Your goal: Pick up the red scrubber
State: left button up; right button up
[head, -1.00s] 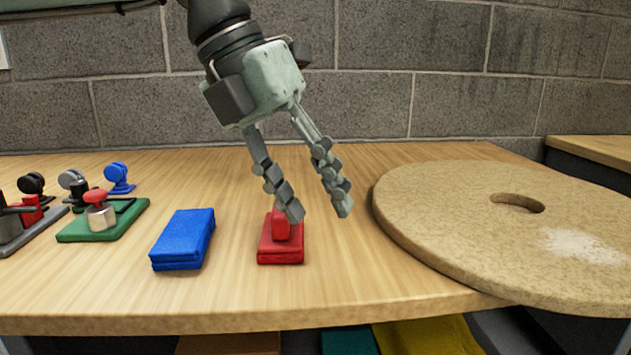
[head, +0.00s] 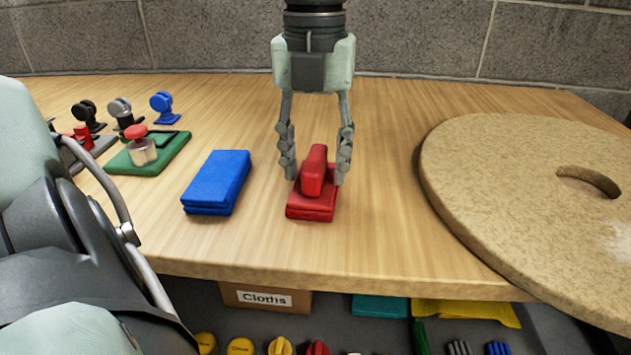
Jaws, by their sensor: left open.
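The red scrubber (head: 313,172) is an upright red block handle on or just behind a flat red pad (head: 311,208), near the middle of the wooden table. My left gripper (head: 315,178) points down over it and is open. One finger stands on each side of the red handle, with the fingertips low, close to the pad. A small gap shows left of the handle; I cannot tell whether the right finger touches it. My right gripper is not in view.
A folded blue cloth (head: 217,183) lies left of the scrubber. A large round tan pad (head: 510,200) covers the table's right. Below the front edge is a box labelled Cloths (head: 265,299).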

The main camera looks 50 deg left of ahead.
pick_arm(q)
jog(key=shift+f, duration=0.15)
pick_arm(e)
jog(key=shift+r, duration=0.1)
pick_arm(q)
grip_shut()
jog(key=shift+r, duration=0.2)
jog(key=shift+r, duration=0.25)
notch_tip(320, 180, up, 14)
jog(key=p, duration=0.2)
notch_tip(320, 180, up, 12)
jog(key=p, duration=0.2)
send_over(316, 156)
jog(key=shift+r, duration=0.6)
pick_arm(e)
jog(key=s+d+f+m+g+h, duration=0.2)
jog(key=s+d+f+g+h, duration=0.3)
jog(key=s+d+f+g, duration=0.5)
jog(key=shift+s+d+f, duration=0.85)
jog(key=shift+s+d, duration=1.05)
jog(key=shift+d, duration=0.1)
